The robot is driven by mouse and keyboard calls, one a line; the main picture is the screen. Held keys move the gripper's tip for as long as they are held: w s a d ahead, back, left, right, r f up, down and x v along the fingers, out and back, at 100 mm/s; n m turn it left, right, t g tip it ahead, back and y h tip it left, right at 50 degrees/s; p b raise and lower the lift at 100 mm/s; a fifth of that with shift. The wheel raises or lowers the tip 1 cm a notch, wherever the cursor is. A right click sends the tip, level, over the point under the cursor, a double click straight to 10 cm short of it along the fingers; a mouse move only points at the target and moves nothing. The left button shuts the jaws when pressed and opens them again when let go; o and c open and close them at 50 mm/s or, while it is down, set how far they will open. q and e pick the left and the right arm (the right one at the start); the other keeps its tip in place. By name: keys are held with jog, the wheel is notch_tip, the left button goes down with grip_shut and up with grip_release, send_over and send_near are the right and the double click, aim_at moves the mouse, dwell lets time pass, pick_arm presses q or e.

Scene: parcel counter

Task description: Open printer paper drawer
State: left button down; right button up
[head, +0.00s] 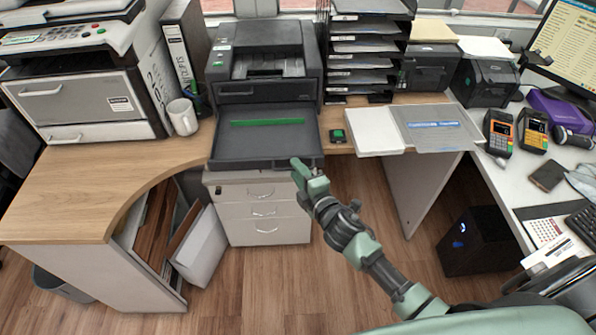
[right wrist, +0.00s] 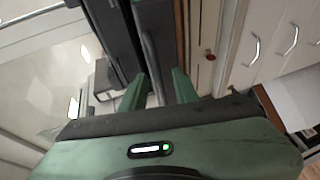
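The dark grey printer (head: 262,62) stands on the wooden counter in the head view. Its paper drawer (head: 262,151) extends forward from under the body, with a green strip (head: 267,122) across its floor. My right gripper (head: 301,168) is at the drawer's front edge, near its right corner. In the right wrist view the two green fingers of my right gripper (right wrist: 159,88) stand apart, with a dark bar of the drawer front (right wrist: 151,62) between them. I cannot tell whether the fingers touch it. My left gripper is not in view.
White desk drawers (head: 262,211) are below the printer. A white mug (head: 182,116) and a larger printer (head: 82,104) stand left. The counter's left part is clear.

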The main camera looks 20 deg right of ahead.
jog(key=shift+s, duration=0.1)
jog(key=a+v, duration=0.1)
jog(key=v, duration=0.6)
jog(key=shift+s+d, duration=0.35)
jog(key=shift+d, duration=0.15)
jog(key=s+d+f+m+g+h, duration=0.15)
jog(key=s+f+m+g, duration=0.35)
jog(key=f, duration=0.9)
jog(key=s+d+f+m+g, duration=0.2)
jog(key=s+f, duration=0.5)
jog(key=f, duration=0.7)
jog(key=s+f+m+g, duration=0.2)
jog(key=s+f, duration=0.4)
jog(key=s, duration=0.4)
jog(key=s+f+m+g, duration=0.3)
jog(key=s+f, duration=0.3)
jog(key=s, duration=0.4)
jog(key=s+f+m+g, duration=0.2)
jog(key=s+f+m, duration=0.2)
jog(key=s, duration=0.7)
notch_tip(320, 180, down, 2)
jog(key=shift+f+g, duration=0.2)
jog(key=shift+g, duration=0.1)
